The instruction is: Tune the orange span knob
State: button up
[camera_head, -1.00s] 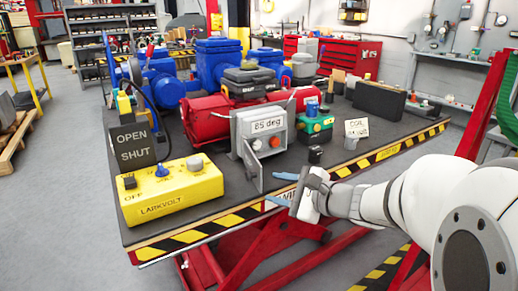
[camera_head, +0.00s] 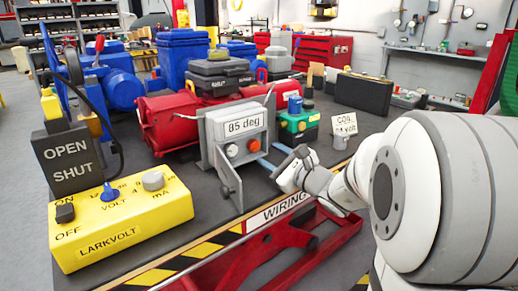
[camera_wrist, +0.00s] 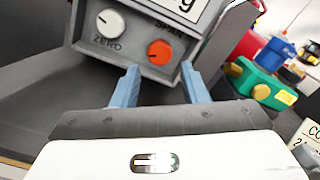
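The orange span knob (camera_wrist: 160,50) is on the front of a grey box, under the word SPAN, in the wrist view. It also shows in the head view (camera_head: 254,145), below the "85 deg" display (camera_head: 245,126). A white knob marked ZERO (camera_wrist: 110,22) sits to its left. My gripper (camera_wrist: 158,72) is open, its two blue fingers apart and empty. The fingertips point at the panel just below the orange knob, with the knob between their lines. In the head view my gripper (camera_head: 264,160) is close to the box; contact cannot be told.
The box's open grey door (camera_head: 229,184) stands out at the left of the panel. A green device with a blue cap (camera_head: 297,120) is just right of the box. A yellow LARKVOLT box (camera_head: 122,221) is at the front left of the table.

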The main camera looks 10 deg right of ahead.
aim_at(256, 148)
jog(key=x, duration=0.5)
jog(key=shift+w+a, duration=0.1)
jog(key=shift+w, duration=0.1)
jog(key=c, duration=0.7)
jog(key=shift+m, duration=0.3)
jog(key=m+p, duration=0.2)
jog(key=m, duration=0.3)
jog(key=shift+m, duration=0.3)
jog(key=m+p, duration=0.3)
jog(key=m, duration=0.1)
jog(key=shift+m, duration=0.3)
jog(key=shift+f, duration=0.1)
